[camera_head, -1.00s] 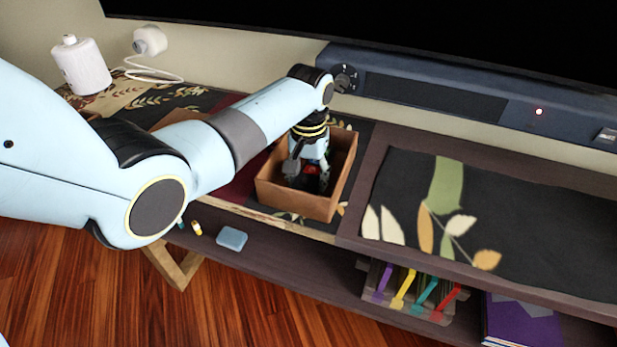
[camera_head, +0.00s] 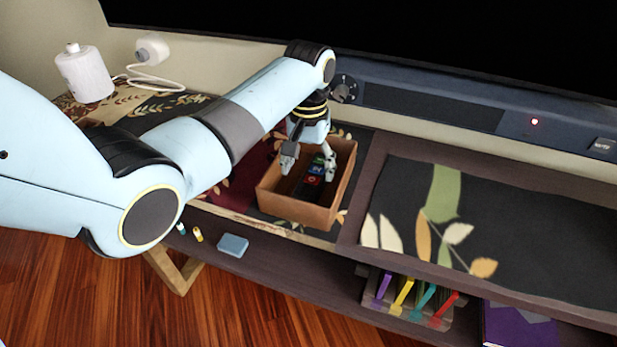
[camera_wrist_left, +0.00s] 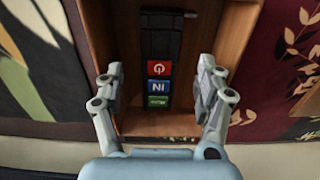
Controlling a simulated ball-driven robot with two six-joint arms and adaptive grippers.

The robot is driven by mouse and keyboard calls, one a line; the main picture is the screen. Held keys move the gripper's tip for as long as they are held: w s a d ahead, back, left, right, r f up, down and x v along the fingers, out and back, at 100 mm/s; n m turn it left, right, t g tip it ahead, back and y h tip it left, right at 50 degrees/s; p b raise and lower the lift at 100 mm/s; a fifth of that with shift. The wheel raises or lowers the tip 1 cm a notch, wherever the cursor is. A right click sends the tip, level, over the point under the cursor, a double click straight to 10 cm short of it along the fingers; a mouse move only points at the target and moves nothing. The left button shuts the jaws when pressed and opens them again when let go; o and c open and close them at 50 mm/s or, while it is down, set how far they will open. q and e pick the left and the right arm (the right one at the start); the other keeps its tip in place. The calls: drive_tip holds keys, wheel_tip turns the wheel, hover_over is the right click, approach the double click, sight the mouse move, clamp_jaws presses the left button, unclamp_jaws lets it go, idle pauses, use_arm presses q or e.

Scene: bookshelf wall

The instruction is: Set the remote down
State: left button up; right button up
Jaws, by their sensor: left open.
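The remote (camera_head: 312,181) is black with red, blue and green buttons. It lies inside an open brown box (camera_head: 298,214) on the shelf top. In the left wrist view the remote (camera_wrist_left: 160,50) lies lengthwise in the box, with its coloured buttons nearest me. My left gripper (camera_head: 309,160) is above the box with its fingers spread. In the left wrist view its fingers (camera_wrist_left: 160,96) stand to either side of the remote, apart from it. My right gripper is not in view.
A dark soundbar (camera_head: 433,102) runs along the wall behind the box. A dark leaf-patterned runner (camera_head: 540,222) lies clear at the right. The lower shelf holds a light-blue block (camera_head: 232,244) and several coloured tabs. A white bottle (camera_head: 85,75) stands at the back left.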

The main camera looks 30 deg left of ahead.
use_arm(q)
wheel_tip(320, 180, up, 6)
drive_tip(key=shift+f+p, duration=0.1)
drive_tip(key=shift+p, duration=0.2)
idle(0.3)
